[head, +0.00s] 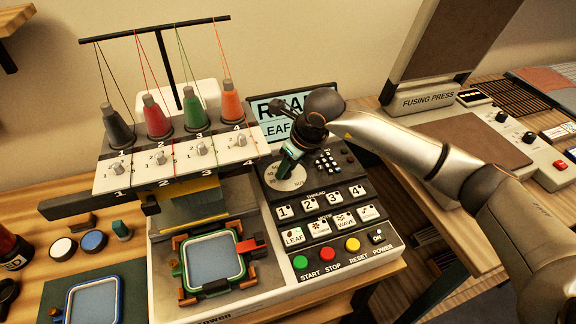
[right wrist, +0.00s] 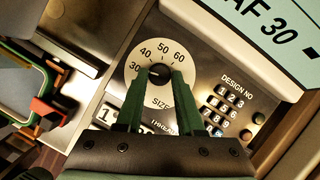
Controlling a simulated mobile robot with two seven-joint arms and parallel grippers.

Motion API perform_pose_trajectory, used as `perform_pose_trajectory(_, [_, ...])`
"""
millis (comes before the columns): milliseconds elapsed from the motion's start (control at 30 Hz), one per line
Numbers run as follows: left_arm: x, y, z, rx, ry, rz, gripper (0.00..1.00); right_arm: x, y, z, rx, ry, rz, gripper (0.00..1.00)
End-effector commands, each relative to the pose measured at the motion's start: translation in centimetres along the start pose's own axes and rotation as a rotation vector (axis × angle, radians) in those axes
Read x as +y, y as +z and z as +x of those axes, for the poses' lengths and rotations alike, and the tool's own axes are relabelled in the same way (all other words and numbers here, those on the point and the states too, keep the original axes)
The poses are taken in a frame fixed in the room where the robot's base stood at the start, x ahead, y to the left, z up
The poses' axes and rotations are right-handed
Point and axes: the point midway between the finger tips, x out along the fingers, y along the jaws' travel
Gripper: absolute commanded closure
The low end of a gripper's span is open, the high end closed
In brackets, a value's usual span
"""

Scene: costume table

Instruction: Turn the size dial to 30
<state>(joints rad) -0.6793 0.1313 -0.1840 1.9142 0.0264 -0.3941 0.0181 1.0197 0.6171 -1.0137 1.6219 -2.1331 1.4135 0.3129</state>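The size dial is a black knob (right wrist: 159,76) on a pale round scale marked 30, 40, 50, 60, on the embroidery machine's control panel. The pale scale also shows in the head view (head: 286,180). My right gripper (right wrist: 159,73) has its green fingertips on both sides of the knob, and they look to be touching it. The fingers hide part of the knob and scale, so I cannot tell where its pointer is. My left gripper is not in view.
Design number keys (right wrist: 222,103) sit close beside the dial. Thread and pattern keys, then coloured start, stop and reset buttons (head: 326,254), lie below. Thread cones (head: 192,112) stand at the left. A fusing press (head: 470,145) stands at the right.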

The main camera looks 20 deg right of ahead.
Motion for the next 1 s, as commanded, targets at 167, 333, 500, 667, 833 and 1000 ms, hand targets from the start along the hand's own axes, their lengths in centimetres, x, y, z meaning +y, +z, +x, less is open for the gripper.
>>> perform_pose_trajectory(167, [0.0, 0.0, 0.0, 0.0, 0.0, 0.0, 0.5, -0.1, 0.0, 0.0, 0.0, -0.001, 0.0, 0.42])
perform_pose_trajectory(333, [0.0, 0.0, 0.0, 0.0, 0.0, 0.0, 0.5, 0.0, 0.0, 0.0, 0.0, 0.0, 0.0, 0.34])
perform_pose_trajectory(500, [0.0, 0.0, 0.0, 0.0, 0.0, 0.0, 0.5, 0.0, 0.0, -0.1, 0.0, 0.0, 0.0, 0.34])
perform_pose_trajectory(667, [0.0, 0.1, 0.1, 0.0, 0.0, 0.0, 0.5, -0.1, 0.1, -1.6, -0.004, -0.001, 0.0, 0.34])
perform_pose_trajectory(833, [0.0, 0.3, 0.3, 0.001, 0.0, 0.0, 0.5, -0.1, 0.1, -5.1, -0.005, -0.002, -0.001, 0.34])
perform_pose_trajectory(1000, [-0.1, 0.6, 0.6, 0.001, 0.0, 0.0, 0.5, -0.1, 0.1, -8.8, -0.005, -0.002, -0.001, 0.34])
